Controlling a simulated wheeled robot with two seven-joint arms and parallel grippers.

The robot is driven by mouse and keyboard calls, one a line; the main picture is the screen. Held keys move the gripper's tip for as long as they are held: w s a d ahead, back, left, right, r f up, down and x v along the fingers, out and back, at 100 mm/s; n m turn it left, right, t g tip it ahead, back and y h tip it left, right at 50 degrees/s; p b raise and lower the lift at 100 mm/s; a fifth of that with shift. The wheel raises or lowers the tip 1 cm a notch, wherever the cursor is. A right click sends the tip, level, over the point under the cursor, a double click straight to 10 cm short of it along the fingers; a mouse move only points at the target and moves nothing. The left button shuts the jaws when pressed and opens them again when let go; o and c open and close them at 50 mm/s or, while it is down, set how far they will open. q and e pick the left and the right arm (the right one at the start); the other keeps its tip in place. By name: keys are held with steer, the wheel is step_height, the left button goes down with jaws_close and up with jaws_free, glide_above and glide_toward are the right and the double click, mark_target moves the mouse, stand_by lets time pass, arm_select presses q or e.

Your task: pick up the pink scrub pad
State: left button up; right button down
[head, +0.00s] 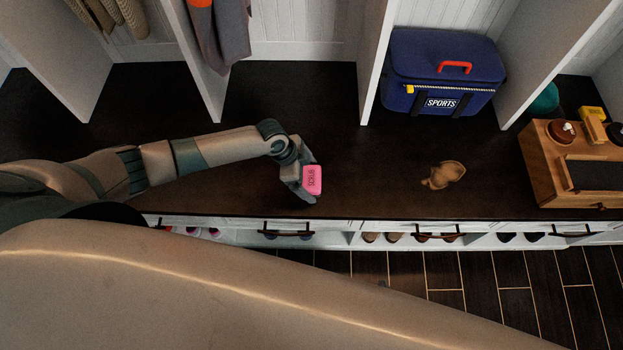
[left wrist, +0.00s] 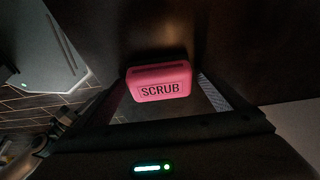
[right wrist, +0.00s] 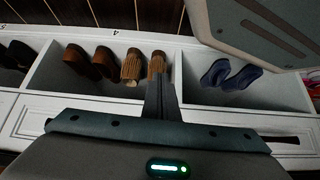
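The pink scrub pad (head: 313,180) is a small rounded block marked SCRUB, at the end of my left arm over the dark bench top. In the left wrist view the pad (left wrist: 158,82) sits between the two fingertips of my left gripper (left wrist: 161,88), one finger along each side. The left gripper (head: 307,184) looks shut on it; the pad's height above the bench is hard to tell. My right gripper (right wrist: 160,90) is shut and empty, its fingers together in front of the shoe cubbies. It is not visible in the head view.
On the dark bench (head: 240,185) lie a brown patch (head: 443,174), a blue SPORTS cooler bag (head: 441,72) and a wooden box (head: 575,160) at right. White dividers (head: 190,60) rise behind. Shoe cubbies (right wrist: 90,72) lie below. The bench between pad and brown patch is clear.

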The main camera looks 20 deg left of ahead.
mark_target(316, 178)
arm_select(q)
steer(key=c, duration=0.9)
arm_select(e)
steer(key=shift+s+a+f, duration=0.1)
steer(key=shift+s+a, duration=0.15)
steer(key=shift+s, duration=0.05)
arm_select(q)
steer(key=shift+r, duration=0.5)
step_height(316, 178, up, 3)
steer(key=shift+d+r+b, duration=0.1)
steer(key=shift+r+b, duration=0.05)
steer(key=shift+b, duration=0.15)
steer(key=w+d+r+b, duration=0.1)
steer(key=w+d+r, duration=0.3)
steer(key=d, duration=0.6)
step_height(316, 178, up, 3)
steer(key=shift+w+d+f+b, duration=0.2)
steer(key=shift+d+b, duration=0.1)
steer(key=shift+b, duration=0.1)
arm_select(e)
steer(key=shift+w+d+f+g, duration=0.15)
steer(key=shift+d+f+g, duration=0.4)
steer(key=shift+d, duration=0.2)
